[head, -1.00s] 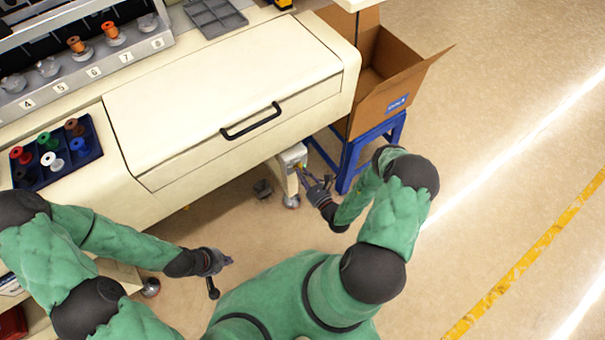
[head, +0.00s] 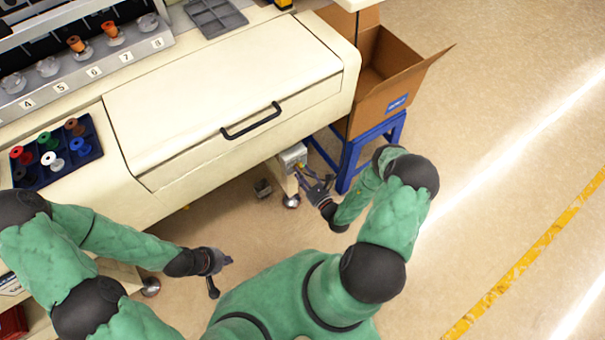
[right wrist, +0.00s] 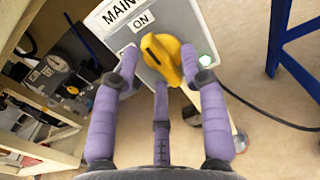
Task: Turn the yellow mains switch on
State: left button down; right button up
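The yellow mains switch (right wrist: 163,60) is a rotary knob on a grey plate (right wrist: 108,22) with a label cut off as "MAIN" and an "ON" mark. Its handle slants, with its upper end towards "ON". A green lamp beside it looks lit. In the head view the switch box (head: 292,157) is on the machine's leg under the front panel. My right gripper (right wrist: 160,62) has its fingers spread on both sides of the knob, with a third finger below. I cannot tell whether they touch it. My left gripper (head: 222,268) hangs away over the floor; its finger opening is unclear.
A blue stand (head: 368,150) holding an open cardboard box (head: 385,85) is just right of my right gripper. The machine's cream front panel (head: 210,100) with a black handle overhangs the switch. A dark cable runs across the floor. Open floor lies to the right.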

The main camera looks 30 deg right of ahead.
jog(key=s, duration=1.2)
jog(key=shift+d, duration=0.45)
jog(key=s+a+r+n+g+y+p, duration=0.1)
jog(key=s+a+r+n+g+y, duration=0.15)
jog(key=a+n+g+y, duration=0.6)
jog(key=s+a+r+n+g+y+p, duration=0.1)
jog(key=s+a+r+n+g+y, duration=0.3)
jog(key=a, duration=0.8)
jog(key=s+d+f+n+g+h+p, duration=0.1)
jog(key=s+d+f+n+g+h, duration=0.1)
jog(key=s+n+g+h, duration=0.75)
jog(key=w+r+n+t+p, duration=0.1)
jog(key=w+r+n+t, duration=0.3)
jog(key=w+n, duration=0.6)
jog(key=shift+w+r+n, duration=0.25)
jog(key=shift+w+n, duration=0.15)
jog(key=shift+w, duration=0.15)
